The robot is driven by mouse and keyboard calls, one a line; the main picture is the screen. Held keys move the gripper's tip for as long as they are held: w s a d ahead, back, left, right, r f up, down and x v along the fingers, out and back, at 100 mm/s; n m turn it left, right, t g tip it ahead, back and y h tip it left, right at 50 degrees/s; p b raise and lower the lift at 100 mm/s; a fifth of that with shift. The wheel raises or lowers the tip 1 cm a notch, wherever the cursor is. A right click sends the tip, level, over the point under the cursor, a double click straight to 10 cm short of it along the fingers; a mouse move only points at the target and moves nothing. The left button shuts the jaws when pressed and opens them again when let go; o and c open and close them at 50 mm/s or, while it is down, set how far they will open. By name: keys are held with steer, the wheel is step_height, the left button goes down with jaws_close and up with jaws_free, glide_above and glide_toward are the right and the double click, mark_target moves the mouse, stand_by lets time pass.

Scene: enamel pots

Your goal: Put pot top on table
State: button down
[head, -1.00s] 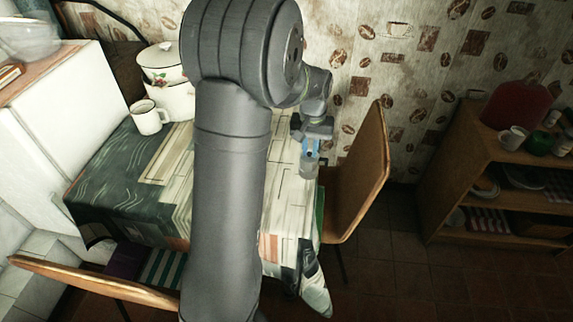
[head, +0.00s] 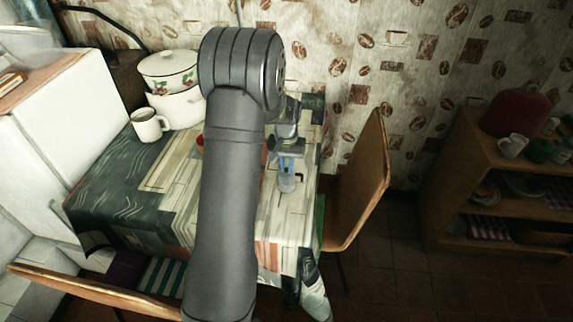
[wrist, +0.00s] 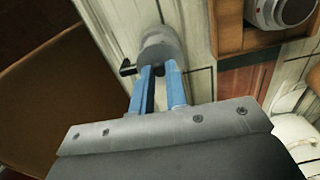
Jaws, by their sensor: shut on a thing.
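My gripper (head: 289,165) is over the right part of the table (head: 150,175). Its blue fingers (wrist: 160,90) are shut on a small grey, rounded piece (wrist: 163,45) with a short dark stub at its left side. This piece, which may be the pot top, also shows below the fingers in the head view (head: 287,184). I cannot tell whether it touches the table or hangs just above it. A white enamel pot with a floral pattern (head: 167,72) stands on a larger white pot (head: 180,108) at the back left.
A white mug (head: 147,124) stands before the pots. A chair (head: 358,185) stands at the table's right edge. In the wrist view, a wooden frame (wrist: 228,30) with a round metal thing (wrist: 278,10) lies close to the right. A shelf (head: 490,190) is far right.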

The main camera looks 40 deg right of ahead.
steer(key=c, duration=1.4)
jaws_free()
steer(key=shift+f, duration=0.15)
step_height(320, 180, up, 12)
steer(key=shift+r, duration=0.2)
steer(key=shift+f, duration=0.1)
step_height(320, 180, down, 13)
steer(key=shift+r, duration=2.35)
